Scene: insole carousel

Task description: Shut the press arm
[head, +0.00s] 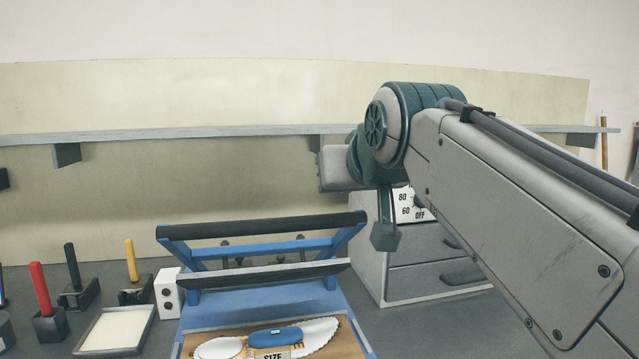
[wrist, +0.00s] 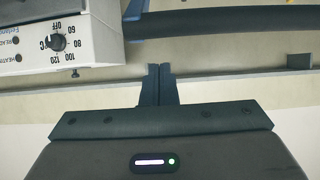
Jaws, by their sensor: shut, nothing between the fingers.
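The press in the head view has a blue base and a blue frame arm (head: 264,250) topped by a long black handle bar (head: 262,225). The arm stands raised, tilted up above the board with insoles, so the press is open. In the wrist view the black bar (wrist: 225,22) crosses the upper right. My gripper (wrist: 159,70) has its two dark fingers together, empty. The fingertips show below the bar in that picture, apart from it. In the head view my arm comes from the right and ends right of the bar; its fingertips are hard to make out there.
A white control box with a dial (wrist: 57,43) stands right of the press; my arm partly covers its drawers (head: 440,275) in the head view. Insoles (head: 275,338) lie on the wooden board. Red, black and yellow-handled tools (head: 42,290) and a tray (head: 115,331) stand left. A shelf runs behind.

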